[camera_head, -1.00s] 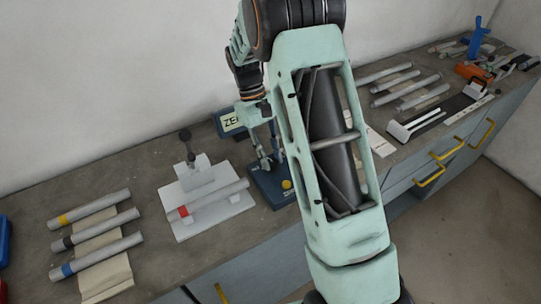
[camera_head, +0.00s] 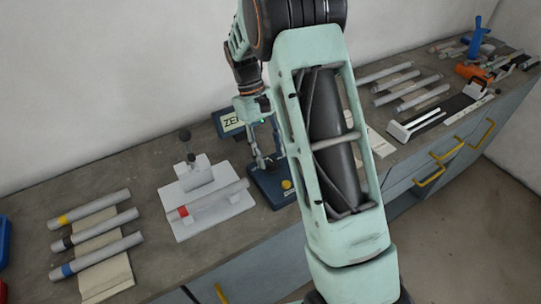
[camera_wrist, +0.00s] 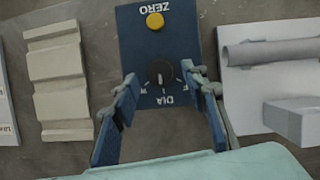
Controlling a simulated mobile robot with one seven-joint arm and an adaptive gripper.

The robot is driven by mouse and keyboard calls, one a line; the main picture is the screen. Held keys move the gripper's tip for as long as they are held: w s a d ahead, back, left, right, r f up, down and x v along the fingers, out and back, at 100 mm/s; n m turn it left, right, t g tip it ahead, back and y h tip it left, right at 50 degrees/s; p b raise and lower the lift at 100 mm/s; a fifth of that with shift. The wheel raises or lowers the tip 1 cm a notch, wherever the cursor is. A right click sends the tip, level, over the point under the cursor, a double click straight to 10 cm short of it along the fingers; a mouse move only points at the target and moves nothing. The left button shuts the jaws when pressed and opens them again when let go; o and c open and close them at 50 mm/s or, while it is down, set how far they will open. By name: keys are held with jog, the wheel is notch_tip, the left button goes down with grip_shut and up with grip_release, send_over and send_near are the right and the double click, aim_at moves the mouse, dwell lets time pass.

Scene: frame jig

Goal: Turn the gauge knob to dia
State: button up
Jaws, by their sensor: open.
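The gauge is a dark blue box (camera_head: 262,187) on the bench, partly hidden by my arm in the head view. In the wrist view its blue panel (camera_wrist: 128,45) carries a yellow ZERO button (camera_wrist: 155,21) and a round black knob (camera_wrist: 160,72). The DIA lettering (camera_wrist: 178,101) reads upside down, below and right of the knob. A pale mark shows on the knob, but its exact pointing is hard to tell. My gripper (camera_wrist: 159,74) is open, its two fingers on either side of the knob with gaps. It also shows above the box in the head view (camera_head: 264,163).
A display reading "ZE" (camera_head: 231,122) stands behind. A white fixture plate (camera_head: 185,224) with a red-banded tube (camera_head: 215,199) is left of the gauge. Several banded tubes lie on a beige rack (camera_head: 105,283) farther left. Other tubes and tools are right.

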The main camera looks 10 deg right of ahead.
jog(key=v, duration=1)
jog(key=shift+r, duration=0.35)
jog(key=shift+w, duration=0.2)
